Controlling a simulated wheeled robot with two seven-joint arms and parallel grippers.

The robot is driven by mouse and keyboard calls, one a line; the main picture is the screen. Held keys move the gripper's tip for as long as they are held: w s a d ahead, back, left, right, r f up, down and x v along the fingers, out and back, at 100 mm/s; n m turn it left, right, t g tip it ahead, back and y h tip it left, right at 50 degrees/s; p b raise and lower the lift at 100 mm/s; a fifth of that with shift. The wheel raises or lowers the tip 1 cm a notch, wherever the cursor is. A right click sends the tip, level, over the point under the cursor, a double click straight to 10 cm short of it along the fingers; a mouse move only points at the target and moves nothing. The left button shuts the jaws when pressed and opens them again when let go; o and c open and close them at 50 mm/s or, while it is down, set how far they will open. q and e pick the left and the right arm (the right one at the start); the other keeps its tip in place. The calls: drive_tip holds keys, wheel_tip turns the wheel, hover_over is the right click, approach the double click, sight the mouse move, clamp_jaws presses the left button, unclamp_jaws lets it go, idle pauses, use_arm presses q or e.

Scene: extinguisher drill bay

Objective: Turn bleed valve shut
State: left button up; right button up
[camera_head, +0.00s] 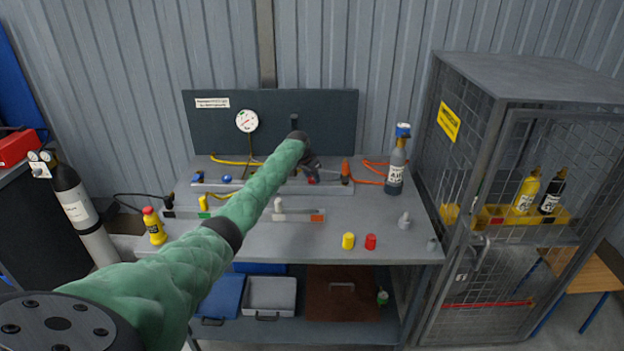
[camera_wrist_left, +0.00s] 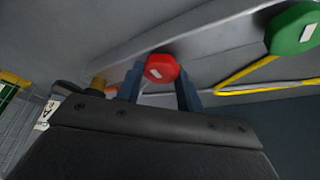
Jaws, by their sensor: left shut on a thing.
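A red valve knob (camera_wrist_left: 161,68) with a pale mark on its face shows in the left wrist view, on the grey manifold rail (camera_wrist_left: 190,35). My left gripper (camera_wrist_left: 160,90) has one finger on each side of the knob and is shut on it. In the head view my green-sleeved left arm reaches over the bench to the back rail (camera_head: 270,187), and the left gripper (camera_head: 312,173) is partly hidden by its own wrist. Only a bit of red shows under it. A green knob (camera_wrist_left: 293,30) sits farther along the rail. My right gripper is not in view.
A round gauge (camera_head: 247,121) is on the dark back panel. Yellow and red caps (camera_head: 370,242) lie near the bench front. A mesh cage (camera_head: 530,180) stands at the right.

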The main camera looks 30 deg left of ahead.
use_arm(q)
drive_tip(key=shift+m, duration=0.4)
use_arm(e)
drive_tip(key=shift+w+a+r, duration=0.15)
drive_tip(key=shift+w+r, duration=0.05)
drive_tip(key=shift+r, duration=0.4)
use_arm(q)
drive_tip(key=o, duration=1)
drive_tip(key=shift+a+r, duration=0.1)
drive_tip(key=shift+r, duration=0.05)
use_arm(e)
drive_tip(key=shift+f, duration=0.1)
use_arm(q)
drive_tip(key=shift+s+r+b, duration=0.15)
drive_tip(key=shift+r+b, duration=0.1)
drive_tip(key=shift+b, duration=0.1)
drive_tip(key=b+v, duration=0.2)
drive_tip(key=v, duration=0.5)
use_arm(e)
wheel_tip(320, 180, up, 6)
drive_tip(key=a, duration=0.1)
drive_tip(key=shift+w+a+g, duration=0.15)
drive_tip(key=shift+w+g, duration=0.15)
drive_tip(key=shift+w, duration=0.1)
use_arm(q)
drive_tip(key=shift+a, duration=0.1)
